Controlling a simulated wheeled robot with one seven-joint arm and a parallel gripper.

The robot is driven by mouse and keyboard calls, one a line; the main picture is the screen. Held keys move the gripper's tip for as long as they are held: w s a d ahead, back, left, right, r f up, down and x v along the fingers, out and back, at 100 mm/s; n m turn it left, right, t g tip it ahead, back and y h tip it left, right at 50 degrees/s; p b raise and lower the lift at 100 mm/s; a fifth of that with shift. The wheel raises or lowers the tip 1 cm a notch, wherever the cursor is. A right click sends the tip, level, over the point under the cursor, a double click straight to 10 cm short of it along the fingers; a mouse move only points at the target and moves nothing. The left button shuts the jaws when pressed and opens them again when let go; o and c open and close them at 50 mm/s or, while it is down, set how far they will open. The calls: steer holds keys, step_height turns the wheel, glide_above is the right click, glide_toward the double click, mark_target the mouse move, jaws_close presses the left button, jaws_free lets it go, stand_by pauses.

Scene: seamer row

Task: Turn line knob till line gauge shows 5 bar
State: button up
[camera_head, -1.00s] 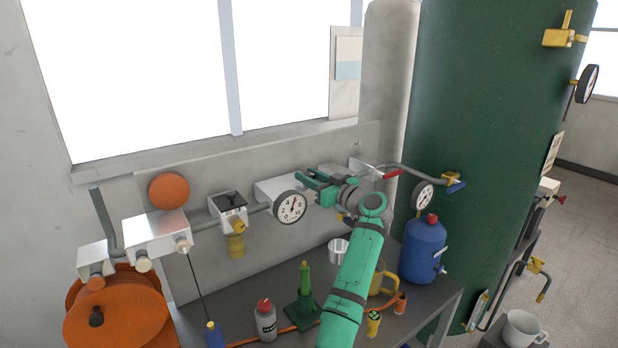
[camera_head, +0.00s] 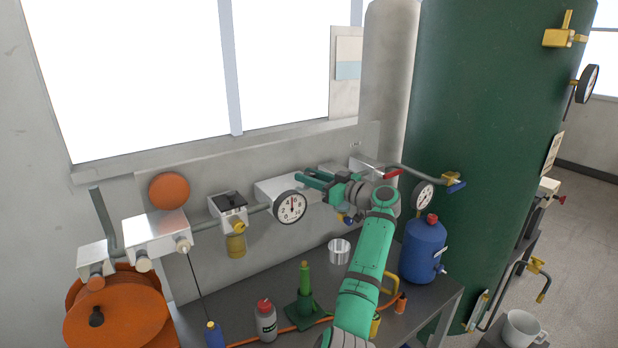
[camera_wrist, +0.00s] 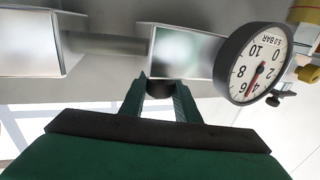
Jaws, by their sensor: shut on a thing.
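The line gauge (camera_head: 291,207) is a round white dial on the wall pipework, left of my gripper (camera_head: 308,180). Its needle points nearly straight up. In the wrist view the gauge (camera_wrist: 258,65) appears upside down, with its needle between 4 and 6, around 5. A small label on the dial ends in "BAR". My gripper (camera_wrist: 160,88) is shut on the dark line knob (camera_wrist: 160,86), at the face of a silver block (camera_wrist: 182,52). The fingers hide most of the knob, and the head view does not show it clearly.
A second gauge (camera_head: 423,195) sits by the green tank (camera_head: 490,130). Below my arm, the grey bench (camera_head: 262,283) holds a metal cup (camera_head: 339,251), a green stand (camera_head: 304,306), a grey bottle (camera_head: 266,320) and a blue canister (camera_head: 423,250). An orange reel (camera_head: 120,318) is at left.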

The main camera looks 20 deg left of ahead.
steer(key=o, duration=1)
steer(key=shift+o, duration=0.2)
steer(key=v, duration=1)
steer(key=shift+d, duration=0.35)
steer(key=shift+s, duration=0.1)
steer(key=shift+s, duration=0.1)
